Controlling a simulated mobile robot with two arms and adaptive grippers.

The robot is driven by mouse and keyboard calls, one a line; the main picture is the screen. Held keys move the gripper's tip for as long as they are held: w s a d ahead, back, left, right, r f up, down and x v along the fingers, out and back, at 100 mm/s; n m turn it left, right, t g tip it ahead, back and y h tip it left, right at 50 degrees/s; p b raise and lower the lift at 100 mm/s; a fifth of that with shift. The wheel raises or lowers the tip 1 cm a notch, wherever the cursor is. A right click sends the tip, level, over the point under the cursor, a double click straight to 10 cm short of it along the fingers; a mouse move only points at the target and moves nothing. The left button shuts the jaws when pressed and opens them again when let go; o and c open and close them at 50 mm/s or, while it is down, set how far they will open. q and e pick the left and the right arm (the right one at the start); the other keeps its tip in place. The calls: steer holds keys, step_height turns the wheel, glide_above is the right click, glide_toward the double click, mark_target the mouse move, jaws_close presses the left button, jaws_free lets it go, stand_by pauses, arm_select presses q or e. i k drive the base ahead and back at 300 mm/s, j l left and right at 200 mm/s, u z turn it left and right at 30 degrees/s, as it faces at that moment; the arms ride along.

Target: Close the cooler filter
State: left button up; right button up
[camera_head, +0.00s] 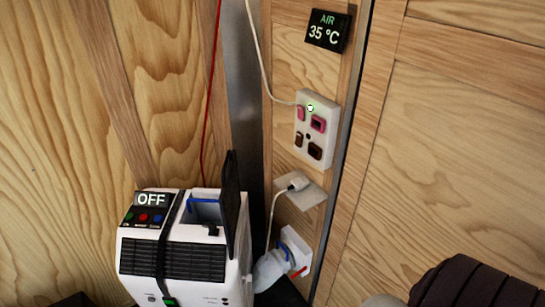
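The cooler (205,292) is a white box in the lower left of the head view, with a black louvred grille on its front and a black strap around it. A small display on it (152,199) reads OFF. A dark flat panel (231,205), seemingly the filter cover, stands upright at the right of the cooler's top, beside an open recess (205,212) with a blue edge inside. The recess is partly hidden by the panel. Neither of my grippers can be made out in this view.
A white switch panel (316,128) with a green light is on the wooden wall. Above it, a display (328,30) reads AIR 35 °C. A red cord (211,90) hangs behind the cooler. A dark ribbed shape fills the lower right corner.

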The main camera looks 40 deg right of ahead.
mark_target(230, 202)
steer(key=z, duration=0.8)
